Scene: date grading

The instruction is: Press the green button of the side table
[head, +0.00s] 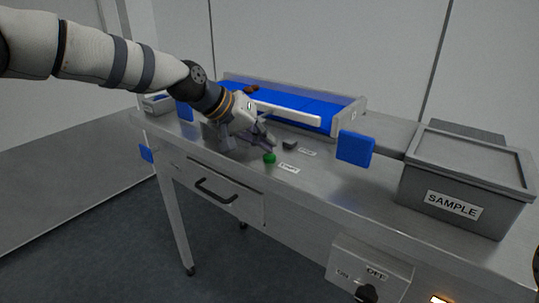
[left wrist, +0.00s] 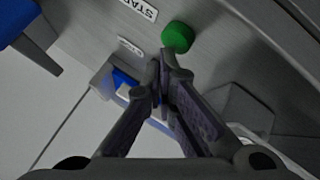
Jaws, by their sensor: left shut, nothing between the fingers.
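The green button (head: 269,157) is a small round knob on the steel top of the side table (head: 330,185), near its front edge, beside a white label. It also shows in the left wrist view as a green cylinder (left wrist: 178,37), just beyond my fingertips. My left gripper (head: 268,143) is shut and empty, and its fingertips are close above and behind the button in the head view. In the left wrist view the fingertips (left wrist: 163,62) lie just short of the button. I cannot tell whether they touch it. My right gripper is not in view.
A dark button (head: 290,145) with a label sits behind the green one. A blue conveyor belt (head: 300,114) with a white bar stands behind. A blue paddle (head: 355,147) and a grey SAMPLE box (head: 465,185) are at the right. A drawer (head: 225,192) is below the tabletop.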

